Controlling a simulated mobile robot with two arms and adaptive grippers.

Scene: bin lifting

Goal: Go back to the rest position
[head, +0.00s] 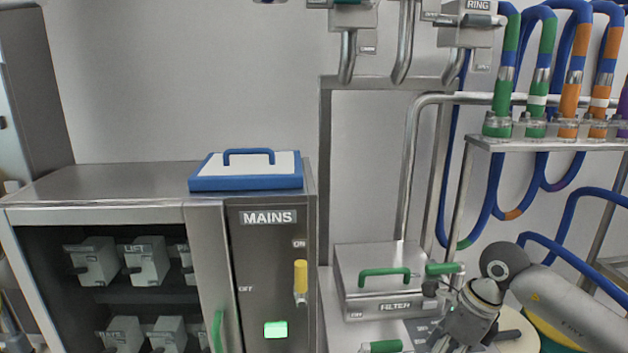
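My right arm comes in from the lower right. My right gripper (441,342) hangs low in front of the steel bench, just right of the box labelled FILTER (362,262). Its fingers point down and reach the picture's lower edge. I cannot tell whether they are open or shut, and I see nothing clearly held. My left gripper and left arm are out of view.
The MAINS cabinet (265,190) stands left, with a blue-rimmed lid (246,184) on top and a yellow lever. Green handles (382,346) lie close to my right gripper. A shelf (560,144) with coloured hoses stands at right.

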